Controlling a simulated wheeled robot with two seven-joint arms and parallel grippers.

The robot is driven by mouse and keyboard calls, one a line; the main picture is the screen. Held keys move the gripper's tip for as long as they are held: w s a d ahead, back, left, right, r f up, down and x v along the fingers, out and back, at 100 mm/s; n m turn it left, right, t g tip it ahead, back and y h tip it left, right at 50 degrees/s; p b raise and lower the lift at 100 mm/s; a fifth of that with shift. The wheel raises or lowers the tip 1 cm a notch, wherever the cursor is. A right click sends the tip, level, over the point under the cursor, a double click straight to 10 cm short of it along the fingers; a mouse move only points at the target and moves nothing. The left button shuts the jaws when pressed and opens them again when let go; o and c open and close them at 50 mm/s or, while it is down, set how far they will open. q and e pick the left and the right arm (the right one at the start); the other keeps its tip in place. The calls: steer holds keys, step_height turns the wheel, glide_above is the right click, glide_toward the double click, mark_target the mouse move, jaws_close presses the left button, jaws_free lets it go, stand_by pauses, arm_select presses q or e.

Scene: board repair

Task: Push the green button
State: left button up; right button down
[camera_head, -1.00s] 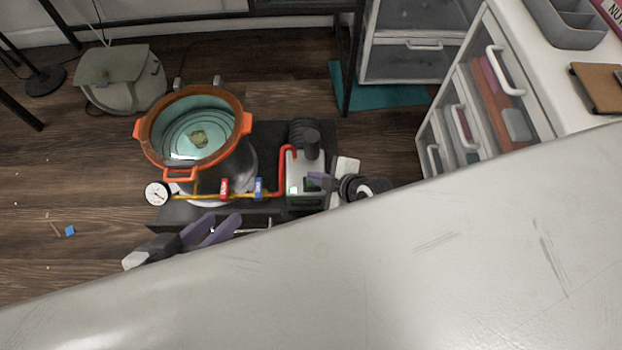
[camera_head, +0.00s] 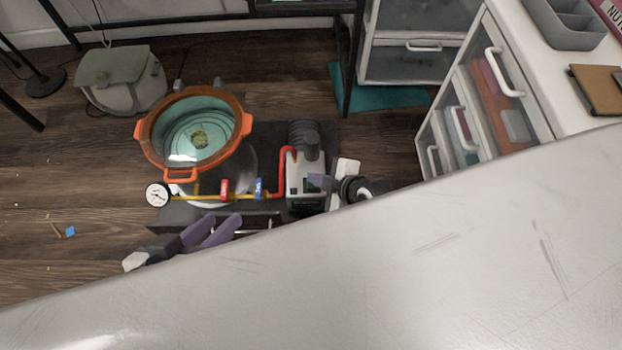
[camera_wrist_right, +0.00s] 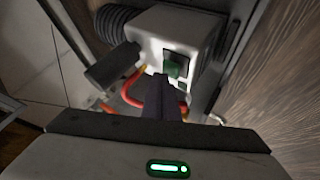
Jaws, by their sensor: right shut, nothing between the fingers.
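The green button (camera_wrist_right: 173,69) shows in the right wrist view, set in a dark panel on the white pump (camera_wrist_right: 185,30). The pump also shows in the head view (camera_head: 304,173), right of the orange-rimmed pot. My right gripper (camera_wrist_right: 160,80) is shut and empty. Its tips are in front of the button and overlap its lower left edge in the wrist view; I cannot tell whether they touch. In the head view, my right gripper (camera_head: 314,181) points left at the pump. My left gripper (camera_head: 224,225) is open and empty, below the pot.
The orange-rimmed pot (camera_head: 241,115) stands left of the pump. A gauge (camera_head: 157,195), a red valve (camera_head: 224,188) and a blue valve (camera_head: 258,188) sit on the yellow pipe. A red hose (camera_head: 281,168) joins the pump. A large pale surface (camera_head: 430,270) covers the foreground.

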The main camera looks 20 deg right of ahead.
steer(key=shift+r, duration=0.2)
step_height(320, 180, up, 6)
steer(key=p, duration=0.6)
steer(key=shift+f, duration=0.15)
steer(key=shift+f, duration=0.1)
